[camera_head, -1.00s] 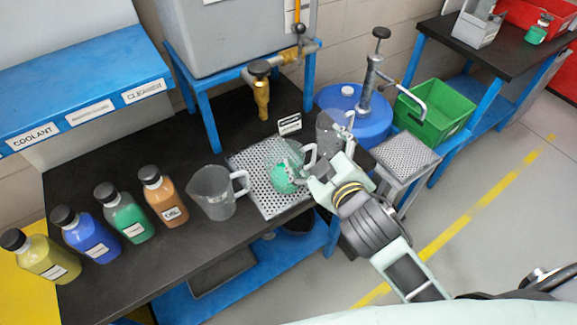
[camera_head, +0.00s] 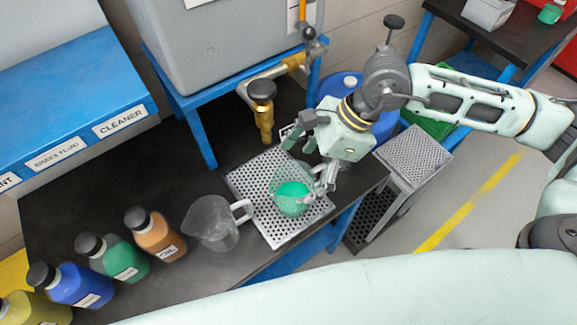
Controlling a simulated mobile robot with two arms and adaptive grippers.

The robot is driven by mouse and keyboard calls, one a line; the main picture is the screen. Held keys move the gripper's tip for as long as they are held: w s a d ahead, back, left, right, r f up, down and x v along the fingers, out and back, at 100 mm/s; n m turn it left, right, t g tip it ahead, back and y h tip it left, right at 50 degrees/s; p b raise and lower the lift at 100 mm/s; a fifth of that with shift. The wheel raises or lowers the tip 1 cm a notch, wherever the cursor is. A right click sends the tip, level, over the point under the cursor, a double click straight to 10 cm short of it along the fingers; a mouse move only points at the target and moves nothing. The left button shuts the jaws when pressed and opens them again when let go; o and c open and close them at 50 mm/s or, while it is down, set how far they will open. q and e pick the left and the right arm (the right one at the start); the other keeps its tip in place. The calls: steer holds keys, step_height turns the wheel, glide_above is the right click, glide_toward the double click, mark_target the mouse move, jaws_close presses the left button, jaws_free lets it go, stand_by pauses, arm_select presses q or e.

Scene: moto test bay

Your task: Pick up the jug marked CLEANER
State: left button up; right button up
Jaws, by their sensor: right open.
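A clear jug (camera_head: 291,199) with green liquid stands on a perforated metal tray (camera_head: 262,178) on the black bench. Its handle side is toward my right gripper (camera_head: 312,155). The gripper is open beside and above that jug, its fingers close to the handle; I cannot tell whether they touch it. A second clear jug (camera_head: 212,226), seemingly empty, stands left of the tray with its white handle to the right. I can read no CLEANER mark on either jug. A CLEANER label (camera_head: 120,120) is on the blue shelf edge. My left gripper is not in view.
An orange bottle (camera_head: 154,236), a green bottle (camera_head: 114,258), a blue bottle (camera_head: 70,285) and a yellow-green bottle (camera_head: 32,308) line the bench front. A brass tap (camera_head: 263,110) hangs behind the tray. A perforated stand (camera_head: 412,160) is to the right.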

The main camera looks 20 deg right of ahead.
mark_target(300, 180)
steer(key=f+p, duration=0.1)
steer(key=d+f+h, duration=0.1)
steer(key=shift+w+f+p, duration=0.1)
steer(key=shift+f+p, duration=0.25)
steer(key=shift+f, duration=0.05)
steer(key=p+x, duration=0.1)
steer(key=x, duration=0.1)
steer(key=p+x, duration=0.1)
steer(key=x, duration=0.1)
steer(key=shift+w+a+f, duration=0.2)
steer(key=shift+a+f, duration=0.05)
steer(key=shift+a, duration=0.15)
steer(key=c, duration=1.4)
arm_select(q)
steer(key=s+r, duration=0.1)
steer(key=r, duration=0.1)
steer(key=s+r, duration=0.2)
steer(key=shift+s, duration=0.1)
arm_select(e)
steer(key=shift+c, duration=0.6)
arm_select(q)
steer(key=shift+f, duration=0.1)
arm_select(e)
steer(key=shift+r, duration=0.1)
